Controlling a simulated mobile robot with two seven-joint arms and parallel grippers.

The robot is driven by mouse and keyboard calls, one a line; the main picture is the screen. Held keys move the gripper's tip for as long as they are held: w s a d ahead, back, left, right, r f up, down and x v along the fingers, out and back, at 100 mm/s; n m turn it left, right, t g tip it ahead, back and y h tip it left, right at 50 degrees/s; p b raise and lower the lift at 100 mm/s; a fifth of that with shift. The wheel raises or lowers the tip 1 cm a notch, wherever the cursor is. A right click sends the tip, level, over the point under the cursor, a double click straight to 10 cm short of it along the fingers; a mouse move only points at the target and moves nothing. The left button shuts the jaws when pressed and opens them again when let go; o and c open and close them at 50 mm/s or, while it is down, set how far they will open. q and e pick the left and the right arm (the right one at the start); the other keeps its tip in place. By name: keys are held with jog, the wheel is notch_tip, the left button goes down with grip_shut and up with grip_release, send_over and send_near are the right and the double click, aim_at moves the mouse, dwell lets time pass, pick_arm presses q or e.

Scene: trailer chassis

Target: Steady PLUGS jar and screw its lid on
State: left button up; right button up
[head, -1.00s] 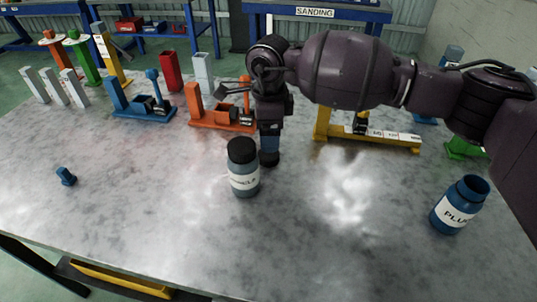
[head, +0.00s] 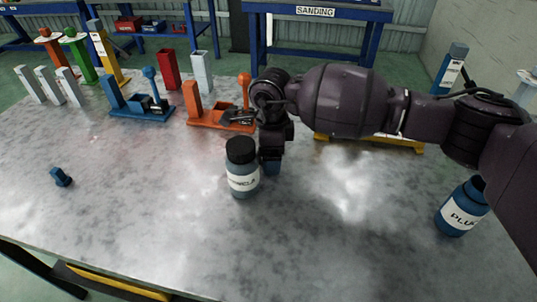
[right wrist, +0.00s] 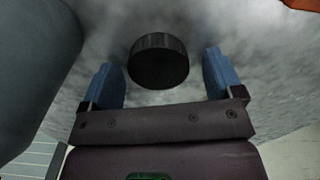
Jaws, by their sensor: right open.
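The blue PLUGS jar (head: 460,212) stands upright at the right of the table in the head view, partly covered by my right arm. A black round lid (right wrist: 158,62) lies on the table in the right wrist view, between the two blue fingers of my right gripper (right wrist: 162,78). The fingers are open, with a gap on each side of the lid. In the head view the right gripper (head: 271,166) points down just right of a capped grey-blue jar (head: 242,180), whose label I cannot fully read. My left gripper is not in view.
A small blue part (head: 61,177) lies at the left. Blue (head: 140,112) and orange (head: 215,122) fixtures and upright blocks stand along the back. The capped jar is close beside the right gripper. The front of the table is clear.

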jog(key=shift+r, duration=0.1)
jog(key=shift+c, duration=0.3)
jog(key=c, duration=0.9)
notch_tip(320, 180, up, 20)
jog(key=p, duration=0.2)
jog(key=shift+p, duration=0.35)
